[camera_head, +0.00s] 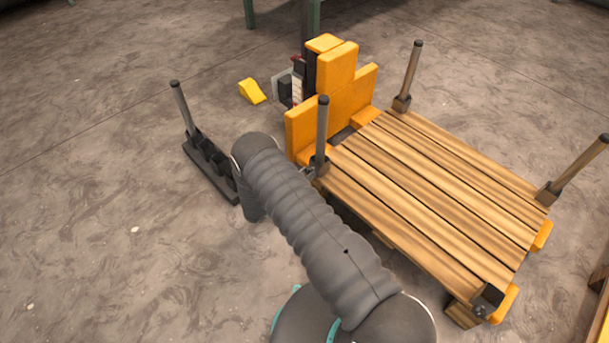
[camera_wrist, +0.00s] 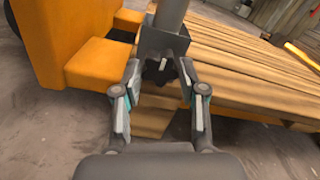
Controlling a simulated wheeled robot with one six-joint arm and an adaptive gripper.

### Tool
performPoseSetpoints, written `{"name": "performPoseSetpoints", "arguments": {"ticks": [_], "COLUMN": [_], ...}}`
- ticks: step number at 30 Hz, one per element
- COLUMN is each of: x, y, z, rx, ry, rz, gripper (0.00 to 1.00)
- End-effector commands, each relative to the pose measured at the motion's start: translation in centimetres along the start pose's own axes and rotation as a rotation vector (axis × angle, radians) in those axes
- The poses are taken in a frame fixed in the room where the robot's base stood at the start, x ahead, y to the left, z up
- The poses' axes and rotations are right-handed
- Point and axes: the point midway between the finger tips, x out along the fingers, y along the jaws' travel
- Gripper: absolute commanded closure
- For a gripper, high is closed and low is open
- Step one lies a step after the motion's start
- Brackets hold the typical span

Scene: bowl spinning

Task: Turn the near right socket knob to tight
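In the wrist view my gripper (camera_wrist: 160,70) is open, its two fingers apart on either side of a dark knob (camera_wrist: 157,78). The knob sits low on a grey socket (camera_wrist: 165,42) at the cart's deck corner, and a grey post (camera_wrist: 172,12) stands in that socket. A small pale mark shows beside the knob. I cannot tell whether the fingers touch it. In the head view this appears to be the corner socket (camera_head: 319,166) beside the orange end; my arm hides the gripper there. Another corner socket (camera_head: 488,297) at lower right has no post and a dark knob (camera_head: 479,311).
The cart's slatted wooden deck (camera_head: 430,185) is bare. Posts stand at its far corners (camera_head: 409,75) and (camera_head: 578,168). Orange blocks (camera_head: 338,75) rise at its left end. A dark rack (camera_head: 207,168) with one post (camera_head: 183,108) and a yellow wedge (camera_head: 252,91) are on the floor.

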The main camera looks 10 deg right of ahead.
Motion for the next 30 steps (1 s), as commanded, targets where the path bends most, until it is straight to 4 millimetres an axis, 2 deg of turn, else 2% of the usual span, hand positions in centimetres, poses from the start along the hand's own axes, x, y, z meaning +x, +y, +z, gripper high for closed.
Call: {"name": "performPoseSetpoints", "arguments": {"ticks": [1, 2, 14, 20, 30], "x": [0.00, 0.00, 0.00, 0.01, 0.01], "y": [0.01, 0.01, 0.09, 0.18, 0.22], "z": [0.01, 0.01, -0.15, -0.27, -0.33], "rx": [0.000, 0.000, 0.064, 0.194, 0.510], "ry": [0.000, 0.000, 0.000, 0.000, 0.000], "rz": [0.000, 0.000, 0.000, 0.000, 0.000], "gripper": [0.86, 0.93, 0.93, 0.93, 0.93]}}
